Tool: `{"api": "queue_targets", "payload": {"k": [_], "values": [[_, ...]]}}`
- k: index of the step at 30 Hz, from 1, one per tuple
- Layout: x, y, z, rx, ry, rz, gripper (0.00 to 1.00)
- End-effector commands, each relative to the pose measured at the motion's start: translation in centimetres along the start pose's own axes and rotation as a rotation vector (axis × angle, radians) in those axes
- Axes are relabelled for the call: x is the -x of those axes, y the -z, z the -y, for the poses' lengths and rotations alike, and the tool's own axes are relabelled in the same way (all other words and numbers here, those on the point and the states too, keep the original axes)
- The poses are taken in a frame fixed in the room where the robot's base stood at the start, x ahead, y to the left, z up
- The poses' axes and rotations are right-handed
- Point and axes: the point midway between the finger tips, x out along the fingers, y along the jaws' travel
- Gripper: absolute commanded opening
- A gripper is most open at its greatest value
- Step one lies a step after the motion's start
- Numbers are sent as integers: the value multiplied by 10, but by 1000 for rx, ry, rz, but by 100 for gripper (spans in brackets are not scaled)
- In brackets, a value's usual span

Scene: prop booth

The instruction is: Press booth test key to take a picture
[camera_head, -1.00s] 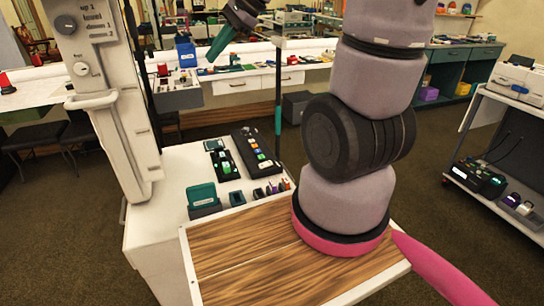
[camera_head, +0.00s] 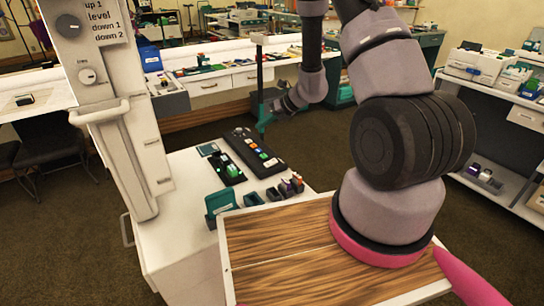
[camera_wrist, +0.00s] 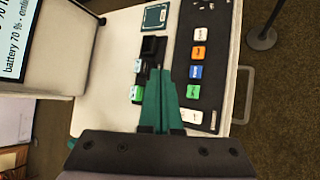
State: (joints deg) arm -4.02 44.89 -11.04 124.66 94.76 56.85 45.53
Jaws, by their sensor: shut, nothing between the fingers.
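A black key panel (camera_head: 255,152) lies on the white cabinet top, with a row of small coloured keys. In the wrist view the panel (camera_wrist: 203,25) carries a white key (camera_wrist: 201,34), an orange key (camera_wrist: 198,53), a blue key (camera_wrist: 195,72), a green key (camera_wrist: 193,92) and a larger white key (camera_wrist: 191,115). Their labels are too small to read, so I cannot tell which is the test key. My gripper (camera_head: 262,128), with teal fingers, is shut and empty above the panel's far end. In the wrist view my gripper (camera_wrist: 160,74) appears left of the keys.
A small black unit with green parts (camera_head: 228,170) lies left of the panel. A teal holder (camera_head: 220,200) and small dark blocks stand nearer, by the wooden board (camera_head: 270,235). A tall white post with a handle (camera_head: 105,112) rises at left.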

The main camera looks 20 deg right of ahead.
Motion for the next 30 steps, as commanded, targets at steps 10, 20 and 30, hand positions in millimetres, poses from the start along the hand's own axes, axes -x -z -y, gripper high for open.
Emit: {"api": "queue_targets", "payload": {"k": [10, 20, 30], "values": [[-8, 7, 12, -56, 18, 2, 0], [-15, 13, 16, -56, 17, 1, 0], [-47, 38, 39, -57, 17, -1, 0]]}}
